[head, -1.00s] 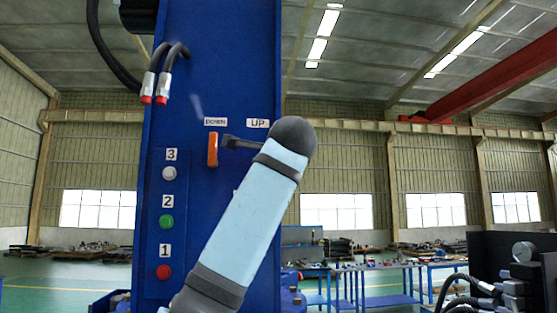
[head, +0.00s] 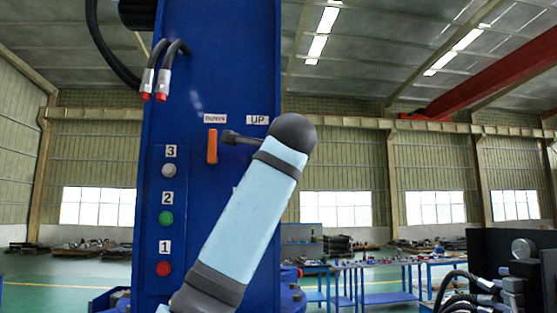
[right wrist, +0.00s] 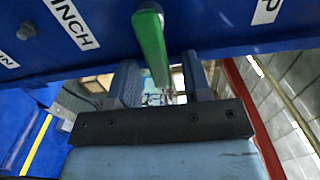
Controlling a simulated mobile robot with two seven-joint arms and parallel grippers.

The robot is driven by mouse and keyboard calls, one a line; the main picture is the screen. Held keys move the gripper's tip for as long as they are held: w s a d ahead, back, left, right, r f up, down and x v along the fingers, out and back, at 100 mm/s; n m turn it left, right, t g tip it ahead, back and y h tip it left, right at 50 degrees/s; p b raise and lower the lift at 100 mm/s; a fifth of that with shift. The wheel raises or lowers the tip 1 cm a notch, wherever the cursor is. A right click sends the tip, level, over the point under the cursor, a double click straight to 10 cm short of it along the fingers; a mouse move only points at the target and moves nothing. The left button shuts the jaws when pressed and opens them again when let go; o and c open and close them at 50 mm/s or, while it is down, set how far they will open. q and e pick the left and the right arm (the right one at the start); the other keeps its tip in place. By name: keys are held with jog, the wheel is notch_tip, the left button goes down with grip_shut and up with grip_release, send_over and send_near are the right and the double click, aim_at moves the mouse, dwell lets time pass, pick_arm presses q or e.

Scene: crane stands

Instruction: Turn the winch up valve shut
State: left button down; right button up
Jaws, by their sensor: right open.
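In the right wrist view a green lever handle (right wrist: 151,48) hangs out from a blue panel, beside a label ending in "INCH"; a label ending in "P" is to the right. My right gripper (right wrist: 162,82) is open, with one finger on each side of the green handle; I cannot tell whether either touches it. In the head view my light blue arm covers part of the column right of an orange handle (head: 212,147), below the "UP" label (head: 257,119). The green handle cannot be made out there. My left gripper is not in view.
The tall blue column (head: 215,70) carries a grey, a green (head: 166,218) and a red button. Black hoses (head: 160,70) hang at its upper left. Blue work tables (head: 390,300) stand behind at right, and black machinery (head: 515,265) is at lower right.

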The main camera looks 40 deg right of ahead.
jog(key=b+v, duration=0.4)
jog(key=v, duration=0.9)
jog(key=shift+s, duration=0.4)
jog(key=shift+a, duration=0.1)
